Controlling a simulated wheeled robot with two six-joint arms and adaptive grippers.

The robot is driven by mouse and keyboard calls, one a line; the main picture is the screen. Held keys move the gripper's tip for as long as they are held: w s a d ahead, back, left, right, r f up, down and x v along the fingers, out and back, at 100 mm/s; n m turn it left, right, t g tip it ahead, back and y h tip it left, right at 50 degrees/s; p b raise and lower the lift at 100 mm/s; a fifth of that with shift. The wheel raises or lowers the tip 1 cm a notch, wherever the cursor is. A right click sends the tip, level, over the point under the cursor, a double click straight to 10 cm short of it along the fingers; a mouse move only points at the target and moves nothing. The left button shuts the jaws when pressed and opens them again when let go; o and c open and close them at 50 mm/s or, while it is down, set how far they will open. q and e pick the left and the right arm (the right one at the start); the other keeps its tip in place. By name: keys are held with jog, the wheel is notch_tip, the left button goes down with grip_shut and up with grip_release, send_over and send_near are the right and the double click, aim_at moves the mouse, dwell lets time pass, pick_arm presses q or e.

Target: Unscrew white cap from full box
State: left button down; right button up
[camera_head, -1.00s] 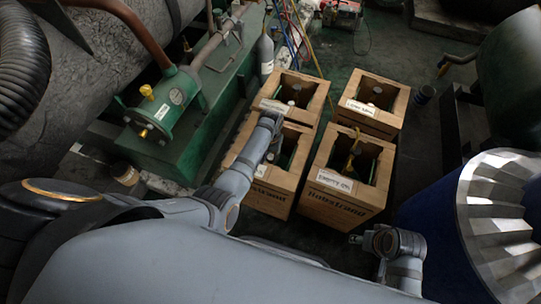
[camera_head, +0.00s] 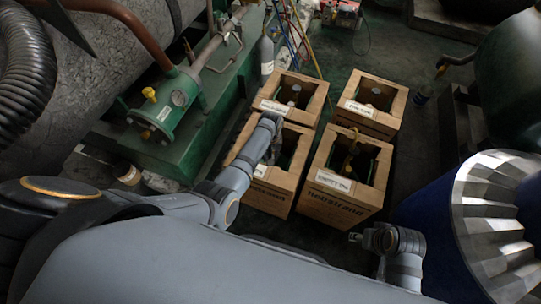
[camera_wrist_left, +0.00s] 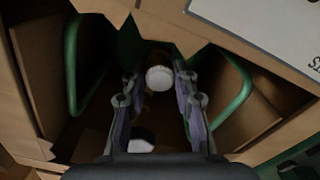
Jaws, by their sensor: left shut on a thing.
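In the left wrist view, the round white cap (camera_wrist_left: 159,77) sits deep inside a wooden box (camera_wrist_left: 150,18) between my left gripper's fingertips (camera_wrist_left: 160,84). The fingers are closed on its two sides. Whether the cap is still on its cylinder cannot be told, since what is under it is dark. In the head view, my left arm reaches down into the front-left wooden box (camera_head: 267,198), and the gripper is mostly hidden by the arm and box walls.
Green bars (camera_wrist_left: 235,95) stand inside the box beside my fingers. Other open boxes with cylinders are close by: front-right (camera_head: 340,202), back-left (camera_head: 318,102) and back-right (camera_head: 394,118). A green machine (camera_head: 160,122) is at left, a blue-and-metal part (camera_head: 485,220) at right.

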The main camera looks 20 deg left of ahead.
pick_arm(q)
jog(key=shift+r+n+p, duration=0.1)
jog(key=shift+n+p, duration=0.3)
jog(key=shift+n, duration=1.1)
jog(key=shift+n+p, duration=0.45)
jog(key=shift+n, duration=1.35)
